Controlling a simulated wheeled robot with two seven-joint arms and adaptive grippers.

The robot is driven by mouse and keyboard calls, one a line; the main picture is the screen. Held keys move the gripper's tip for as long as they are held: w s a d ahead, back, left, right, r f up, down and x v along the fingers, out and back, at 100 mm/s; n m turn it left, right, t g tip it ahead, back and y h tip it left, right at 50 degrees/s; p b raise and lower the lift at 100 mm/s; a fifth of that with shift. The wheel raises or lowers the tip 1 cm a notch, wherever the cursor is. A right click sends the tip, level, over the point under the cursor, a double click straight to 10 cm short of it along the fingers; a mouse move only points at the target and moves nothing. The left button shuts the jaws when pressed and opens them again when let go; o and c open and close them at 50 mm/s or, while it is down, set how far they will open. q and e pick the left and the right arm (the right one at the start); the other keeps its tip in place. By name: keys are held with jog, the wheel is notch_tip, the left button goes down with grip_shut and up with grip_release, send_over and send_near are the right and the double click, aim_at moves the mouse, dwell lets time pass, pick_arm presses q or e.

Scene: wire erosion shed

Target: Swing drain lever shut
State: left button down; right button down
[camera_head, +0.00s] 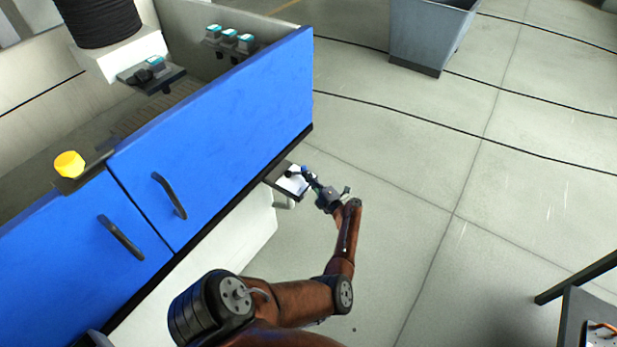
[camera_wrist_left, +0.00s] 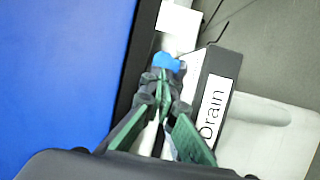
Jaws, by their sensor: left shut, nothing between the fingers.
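The drain fitting is a black bracket with a white label (camera_head: 293,183) at the lower right corner of the blue machine. In the left wrist view the label reads "Drain" (camera_wrist_left: 213,108). The lever's blue end (camera_wrist_left: 167,62) shows just beyond my left fingertips; a small blue part (camera_head: 307,172) also shows in the head view. My left gripper (camera_head: 318,187) is at the fitting, its fingers shut with nothing between them. In the wrist view its fingertips (camera_wrist_left: 162,82) are close to the blue end; I cannot tell if they touch. The rest of the lever is hidden behind the fingers.
The blue machine front (camera_head: 215,135) with dark handles stands left of my left arm. A yellow knob (camera_head: 69,164) sits on its edge. A grey bin (camera_head: 430,35) stands at the back. The floor to the right is open, except for a dark frame (camera_head: 580,310) at lower right.

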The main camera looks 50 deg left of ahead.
pick_arm(q)
jog(key=shift+s+d+r+p, duration=0.25)
jog(key=shift+s+d+p, duration=0.65)
jog(key=shift+s, duration=0.35)
jog(key=shift+s+d+f, duration=0.1)
jog(key=shift+s+d, duration=0.1)
jog(key=shift+d, duration=0.65)
jog(key=w+d, duration=0.2)
jog(key=d, duration=0.6)
jog(key=shift+w+f+b, duration=0.15)
jog(key=shift+w+b, duration=0.25)
